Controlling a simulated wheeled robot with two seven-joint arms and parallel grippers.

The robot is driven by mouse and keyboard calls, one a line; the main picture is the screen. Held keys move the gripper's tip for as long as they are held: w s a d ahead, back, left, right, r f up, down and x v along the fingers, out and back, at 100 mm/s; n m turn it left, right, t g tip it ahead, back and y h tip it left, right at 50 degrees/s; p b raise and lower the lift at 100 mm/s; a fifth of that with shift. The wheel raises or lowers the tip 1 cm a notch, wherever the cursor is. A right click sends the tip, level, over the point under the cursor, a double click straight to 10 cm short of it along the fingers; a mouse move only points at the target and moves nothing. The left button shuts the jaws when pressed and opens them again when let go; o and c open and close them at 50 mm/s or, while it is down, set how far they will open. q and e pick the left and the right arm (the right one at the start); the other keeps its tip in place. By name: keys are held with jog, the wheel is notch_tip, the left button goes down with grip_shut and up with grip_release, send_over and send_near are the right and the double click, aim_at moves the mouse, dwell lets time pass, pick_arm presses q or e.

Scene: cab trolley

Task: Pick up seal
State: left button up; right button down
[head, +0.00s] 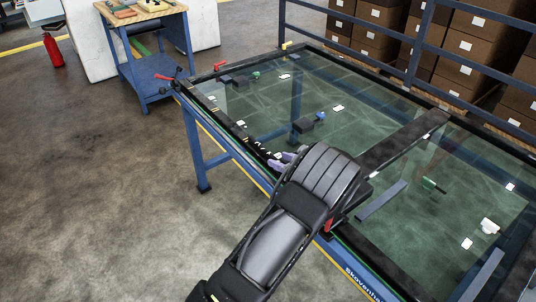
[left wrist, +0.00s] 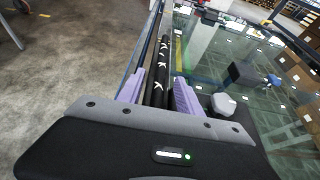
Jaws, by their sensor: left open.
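A long black seal with white marks (left wrist: 163,62) lies along the frame edge of the glass-topped trolley in the left wrist view. Its marked part also shows in the head view (head: 258,143), just beyond my left gripper (head: 281,160). In the left wrist view my left gripper (left wrist: 157,92) is open, with one purple finger on each side of the black strip. I cannot tell whether the fingers touch it. The near end of the strip is hidden behind the gripper body. My right gripper is not in view.
The blue trolley (head: 222,150) holds a glass pane with black clamps (head: 313,122) and small white pieces on it. A blue side table (head: 150,62) stands at the back left, near a red extinguisher (head: 52,50). Brown boxes (head: 462,45) are stacked behind a blue rail. The left floor is clear.

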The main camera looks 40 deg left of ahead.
aim_at(274, 157)
pick_arm(q)
jog(key=shift+w+a, duration=0.1)
jog(key=shift+a, duration=0.2)
jog(key=p+x, duration=0.2)
jog(key=x, duration=0.2)
jog(key=shift+w+a+f, duration=0.2)
jog(key=shift+a+f, duration=0.05)
jog(key=shift+a, duration=0.05)
jog(key=shift+c, duration=0.2)
grip_shut()
dwell(0.4)
